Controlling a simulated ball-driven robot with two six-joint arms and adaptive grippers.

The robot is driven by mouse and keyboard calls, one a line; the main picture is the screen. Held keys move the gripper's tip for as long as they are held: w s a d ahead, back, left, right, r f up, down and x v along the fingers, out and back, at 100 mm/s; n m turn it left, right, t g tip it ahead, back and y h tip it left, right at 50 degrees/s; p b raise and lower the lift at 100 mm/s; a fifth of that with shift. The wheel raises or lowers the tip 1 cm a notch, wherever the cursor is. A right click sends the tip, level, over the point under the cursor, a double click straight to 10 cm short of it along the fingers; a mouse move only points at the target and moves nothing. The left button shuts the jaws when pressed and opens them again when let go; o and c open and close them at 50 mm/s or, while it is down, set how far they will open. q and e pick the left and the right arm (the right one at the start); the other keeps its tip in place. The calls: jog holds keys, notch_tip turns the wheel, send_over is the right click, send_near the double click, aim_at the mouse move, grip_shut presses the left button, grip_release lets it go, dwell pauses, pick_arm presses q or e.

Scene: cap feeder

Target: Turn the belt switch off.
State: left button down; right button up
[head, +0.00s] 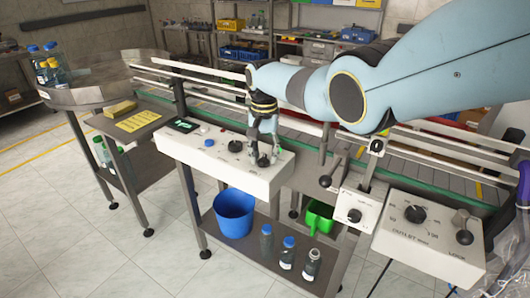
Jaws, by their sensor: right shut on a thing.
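The white control box (180,157) stands on a grey stand in front of the conveyor, in the middle of the head view. It carries a display, a blue button (209,143) and a black knob (235,146). My right gripper (263,160) reaches down from the upper right to the right part of the box top. Its fingers are shut on a small black switch (263,161), mostly hidden between them. I cannot read the switch's label or its position. My left gripper is not in view.
The conveyor belt (305,142) with rails runs behind the box. A second panel (430,240) with a dial and a black lever stands at right. A blue bucket (234,213) and several bottles stand on the shelf below. A yellow pad (139,121) lies at left.

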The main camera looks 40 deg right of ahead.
aim_at(264, 156)
jog(key=shift+w+n, duration=0.1)
jog(key=shift+n, duration=0.9)
jog(key=shift+a, duration=0.1)
jog(key=o, duration=1)
jog(key=shift+o, duration=0.2)
jog(key=shift+r, duration=0.5)
notch_tip(264, 156, up, 11)
